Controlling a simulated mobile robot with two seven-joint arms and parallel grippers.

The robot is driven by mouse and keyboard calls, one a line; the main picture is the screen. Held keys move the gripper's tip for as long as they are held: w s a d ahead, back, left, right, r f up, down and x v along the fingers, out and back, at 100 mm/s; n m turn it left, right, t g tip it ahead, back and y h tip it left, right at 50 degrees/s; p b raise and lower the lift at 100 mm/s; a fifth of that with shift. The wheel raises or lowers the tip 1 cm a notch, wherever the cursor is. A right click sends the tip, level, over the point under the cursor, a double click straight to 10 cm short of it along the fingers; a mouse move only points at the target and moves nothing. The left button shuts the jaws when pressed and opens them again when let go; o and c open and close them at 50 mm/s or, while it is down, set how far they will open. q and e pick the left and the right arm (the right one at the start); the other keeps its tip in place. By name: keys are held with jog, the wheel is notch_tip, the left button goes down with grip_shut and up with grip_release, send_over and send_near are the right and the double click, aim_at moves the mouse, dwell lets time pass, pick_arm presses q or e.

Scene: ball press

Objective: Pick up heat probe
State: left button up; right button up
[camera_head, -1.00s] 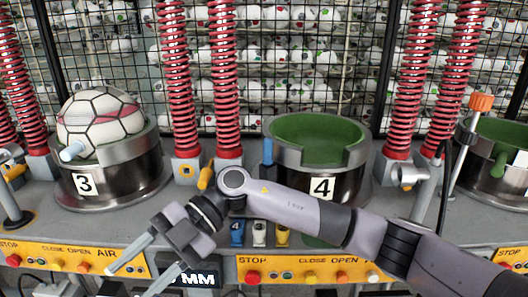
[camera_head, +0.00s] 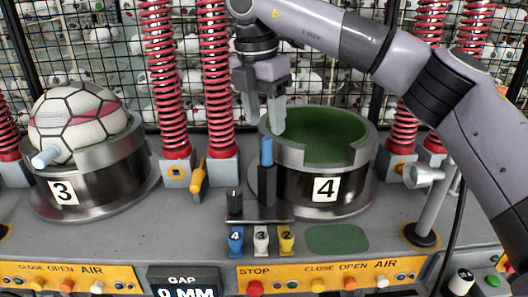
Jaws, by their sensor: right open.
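A blue-handled tool (camera_head: 266,152), which looks like the heat probe, stands upright in a dark holder (camera_head: 267,186) in front of the metal cup marked 4 (camera_head: 300,190). My right gripper (camera_head: 266,128) points down just above the blue handle, its fingers apart and empty. The fingers overlap the cup's left rim in the picture, and I cannot tell the exact depth gap to the handle. My left gripper is not in view.
A soccer ball (camera_head: 78,124) sits in the cup marked 3 (camera_head: 110,185). Red springs (camera_head: 218,80) rise behind the holder. Blue, white and yellow numbered switches (camera_head: 261,240) lie in front. A green pad (camera_head: 337,239) and a lamp-like stand (camera_head: 428,205) are at right.

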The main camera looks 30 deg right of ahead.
aim_at(267, 138)
jog(key=f, duration=0.4)
jog(key=f+p, duration=0.1)
jog(key=f, duration=0.2)
jog(key=shift+s+d, duration=0.15)
jog(key=shift+d, duration=0.2)
jog(key=shift+r, duration=0.1)
grip_shut()
